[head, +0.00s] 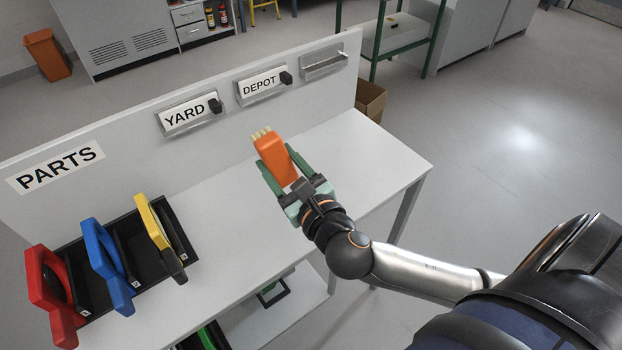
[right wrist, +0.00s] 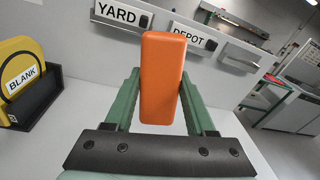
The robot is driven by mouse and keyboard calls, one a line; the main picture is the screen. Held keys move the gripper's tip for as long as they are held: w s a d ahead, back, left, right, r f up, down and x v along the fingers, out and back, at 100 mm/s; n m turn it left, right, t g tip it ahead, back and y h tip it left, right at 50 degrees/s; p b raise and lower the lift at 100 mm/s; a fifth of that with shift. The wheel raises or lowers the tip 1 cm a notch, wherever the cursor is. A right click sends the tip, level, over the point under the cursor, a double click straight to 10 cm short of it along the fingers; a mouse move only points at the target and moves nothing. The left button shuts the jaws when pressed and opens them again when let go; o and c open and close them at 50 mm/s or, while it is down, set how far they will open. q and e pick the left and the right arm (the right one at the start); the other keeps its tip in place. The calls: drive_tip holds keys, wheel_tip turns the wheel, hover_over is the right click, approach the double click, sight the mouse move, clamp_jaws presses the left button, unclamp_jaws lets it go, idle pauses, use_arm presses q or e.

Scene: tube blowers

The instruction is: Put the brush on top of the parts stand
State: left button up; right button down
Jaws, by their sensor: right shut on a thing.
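The brush (head: 277,158) has an orange body and pale bristles at its far end. My right gripper (head: 281,172) is shut on it and holds it over the middle of the table, bristles pointing away from me. In the right wrist view the orange body (right wrist: 161,75) stands between the green fingers; its bristles are hidden there. The parts stand (head: 176,226) is a black divided holder at the left of the table, below the PARTS sign (head: 57,167). It holds red (head: 52,296), blue (head: 107,265) and yellow (head: 151,222) pieces. My left gripper is not in view.
The table (head: 362,158) is bare on the right and between brush and stand. An upright panel (head: 130,145) runs along its back, with YARD (head: 186,115) and DEPOT (head: 262,84) holders. A lower shelf (head: 300,312) and cardboard box (head: 371,98) also show.

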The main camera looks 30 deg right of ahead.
drive_tip(key=w+g, duration=0.1)
drive_tip(key=w+a+g, duration=0.1)
drive_tip(key=w+f, duration=0.1)
drive_tip(key=shift+w+a+f+m+g, duration=0.1)
drive_tip(key=shift+w+a+m+g, duration=0.2)
drive_tip(key=shift+w+g, duration=0.1)
drive_tip(key=s+d+m+g+b, duration=0.1)
drive_tip(key=s+d+g+b, duration=0.1)
drive_tip(key=s+g, duration=0.95)
drive_tip(key=shift+g+y, duration=0.3)
drive_tip(key=shift+g, duration=0.65)
drive_tip(key=w+d+f, duration=0.2)
drive_tip(key=w+d, duration=0.1)
drive_tip(key=w+d+f, duration=0.6)
drive_tip(key=w, duration=0.1)
drive_tip(key=shift+d+f, duration=0.2)
drive_tip(key=shift+d, duration=0.05)
drive_tip(key=shift+w+d+f+b, duration=0.15)
drive_tip(key=shift+d+f+b, duration=0.1)
drive_tip(key=shift+f+b, duration=0.1)
drive_tip(key=f, duration=0.3)
drive_tip(key=shift+w+d+f, duration=0.15)
drive_tip(key=shift+w+f, duration=0.05)
drive_tip(key=shift+f, duration=0.1)
